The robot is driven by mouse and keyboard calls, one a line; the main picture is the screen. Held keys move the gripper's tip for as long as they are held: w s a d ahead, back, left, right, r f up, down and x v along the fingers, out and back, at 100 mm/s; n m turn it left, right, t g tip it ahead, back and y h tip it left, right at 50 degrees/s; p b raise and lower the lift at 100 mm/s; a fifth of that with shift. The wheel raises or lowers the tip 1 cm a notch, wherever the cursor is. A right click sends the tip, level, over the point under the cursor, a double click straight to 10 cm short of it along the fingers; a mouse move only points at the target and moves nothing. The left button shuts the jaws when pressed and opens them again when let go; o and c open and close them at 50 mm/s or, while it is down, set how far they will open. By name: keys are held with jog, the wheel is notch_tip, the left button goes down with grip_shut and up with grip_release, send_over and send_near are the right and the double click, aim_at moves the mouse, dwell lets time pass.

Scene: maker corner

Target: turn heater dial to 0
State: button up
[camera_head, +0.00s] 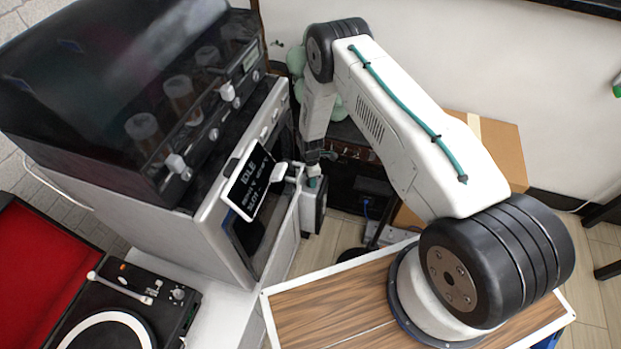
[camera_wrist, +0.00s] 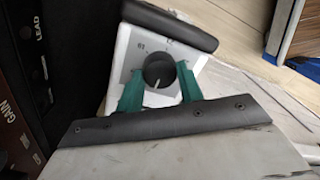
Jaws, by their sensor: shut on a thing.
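The heater dial (camera_wrist: 158,70) is a dark round knob on a pale panel in the wrist view. A light pointer mark on it points down in the picture. Small printed marks show at its upper left and top; I cannot read them surely. The heater (camera_wrist: 199,65) is a white box with a dark edge piece. In the head view a small white and dark box (camera_head: 319,213), seemingly the heater, stands below my gripper (camera_head: 314,182). In the wrist view my gripper (camera_wrist: 158,88) has its green fingers on either side of the dial, shut on it.
A large machine with a dark hood (camera_head: 110,85) and a tilted screen (camera_head: 250,183) stands just left of the arm. A record player (camera_head: 130,310) is at lower left. A cardboard box (camera_head: 497,140) is behind the arm.

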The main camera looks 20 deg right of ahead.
jog(key=o, duration=1)
jog(key=shift+w+r, duration=0.1)
jog(key=r, duration=0.7)
jog(key=shift+w+r, duration=0.2)
jog(key=shift+r, duration=0.15)
